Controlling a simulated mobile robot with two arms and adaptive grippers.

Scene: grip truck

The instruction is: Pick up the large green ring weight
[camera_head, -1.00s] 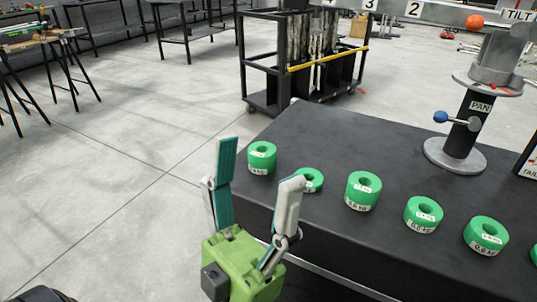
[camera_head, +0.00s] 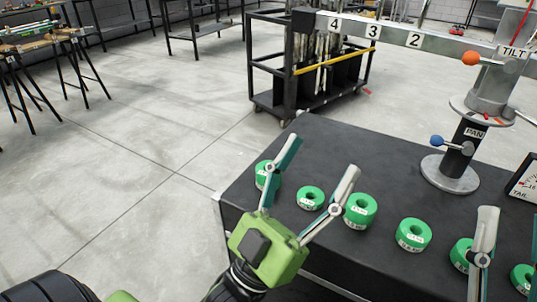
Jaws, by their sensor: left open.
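Several green ring weights with white labels stand in a row along the near edge of the black table. From left they include one (camera_head: 262,178) partly behind a finger, a flat thin one (camera_head: 311,198), a tall one (camera_head: 362,211), another (camera_head: 413,235), one (camera_head: 461,252) partly behind my right finger, and one (camera_head: 523,279) at the right edge. I cannot tell for sure which is the large one. My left gripper (camera_head: 322,156) is open and empty, its fingers spread over the left end of the row. My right gripper (camera_head: 487,240) shows only in part, over the right end.
The black table (camera_head: 330,145) is clear behind the weights. A pan-tilt stand (camera_head: 460,155) with a blue knob and an orange ball rises from it, with a numbered beam (camera_head: 390,34) above. A dial (camera_head: 524,182) stands at right. A black cart (camera_head: 268,75) is beyond.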

